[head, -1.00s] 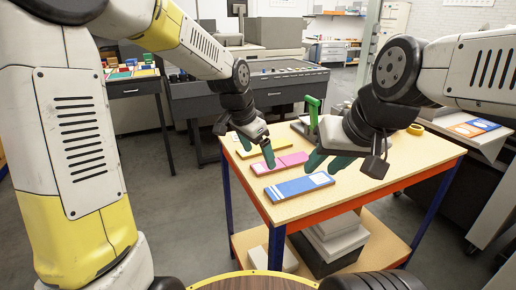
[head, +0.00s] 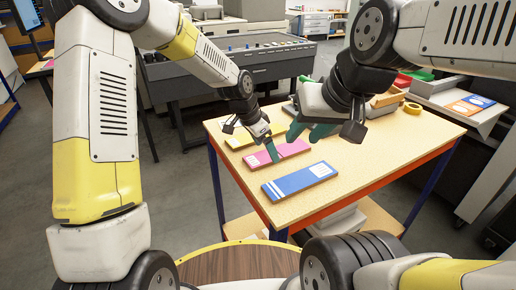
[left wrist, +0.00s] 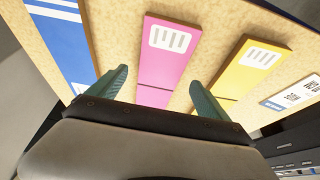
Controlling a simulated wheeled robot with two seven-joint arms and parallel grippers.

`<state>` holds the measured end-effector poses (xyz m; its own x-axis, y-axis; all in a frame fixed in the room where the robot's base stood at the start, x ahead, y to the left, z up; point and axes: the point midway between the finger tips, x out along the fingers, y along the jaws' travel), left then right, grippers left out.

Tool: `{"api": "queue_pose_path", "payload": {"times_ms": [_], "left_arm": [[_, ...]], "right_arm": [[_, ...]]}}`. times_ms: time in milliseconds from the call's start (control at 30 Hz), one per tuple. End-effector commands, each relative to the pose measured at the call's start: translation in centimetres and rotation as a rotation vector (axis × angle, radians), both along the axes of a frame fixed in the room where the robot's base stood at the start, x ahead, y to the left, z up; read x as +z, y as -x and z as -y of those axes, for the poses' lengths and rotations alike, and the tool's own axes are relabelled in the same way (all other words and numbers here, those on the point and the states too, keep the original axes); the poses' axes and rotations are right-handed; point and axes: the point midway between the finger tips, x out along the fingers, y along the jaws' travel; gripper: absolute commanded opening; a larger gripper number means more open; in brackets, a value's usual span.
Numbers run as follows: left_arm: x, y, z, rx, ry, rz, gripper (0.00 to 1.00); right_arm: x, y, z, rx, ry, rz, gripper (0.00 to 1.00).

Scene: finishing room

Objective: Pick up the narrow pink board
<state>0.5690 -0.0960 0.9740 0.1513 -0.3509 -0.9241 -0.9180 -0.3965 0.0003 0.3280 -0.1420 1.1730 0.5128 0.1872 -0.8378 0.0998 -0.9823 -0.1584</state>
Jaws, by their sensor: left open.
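The narrow pink board (head: 262,158) lies flat on the table near its left edge, between a blue board and a yellow board. In the left wrist view the pink board (left wrist: 168,52), with a white label, shows between my two fingers. My left gripper (head: 272,150) is open and empty over the pink board and partly covers it in the head view. Whether the fingers touch it I cannot tell. My right gripper (head: 308,132) hangs apart above the table, its green fingers spread and nothing visible between them.
The table (head: 370,160) is bare at its front right. The blue board (head: 300,182) lies nearer me and the yellow board (head: 238,141) farther off. A yellow tape roll (head: 412,108) and bins stand at the far right. A grey machine (head: 230,75) stands behind.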

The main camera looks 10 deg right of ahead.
Motion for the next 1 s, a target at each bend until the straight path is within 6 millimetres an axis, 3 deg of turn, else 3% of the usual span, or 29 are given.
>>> {"api": "queue_pose_path", "payload": {"times_ms": [200, 733, 1000], "left_arm": [[-2.0, -0.3, 0.8, 0.001, 0.0, 0.0, 0.89], [-2.3, -0.4, 0.8, 0.001, 0.001, 0.0, 0.89], [-2.2, -0.4, 0.8, 0.001, 0.0, 0.0, 0.36]], "right_arm": [[0.0, 0.0, 0.0, 0.0, 0.0, 0.0, 0.36], [0.0, 0.0, 0.0, 0.0, 0.0, 0.0, 0.36], [0.0, 0.0, 0.0, 0.0, 0.0, 0.0, 0.36]]}}
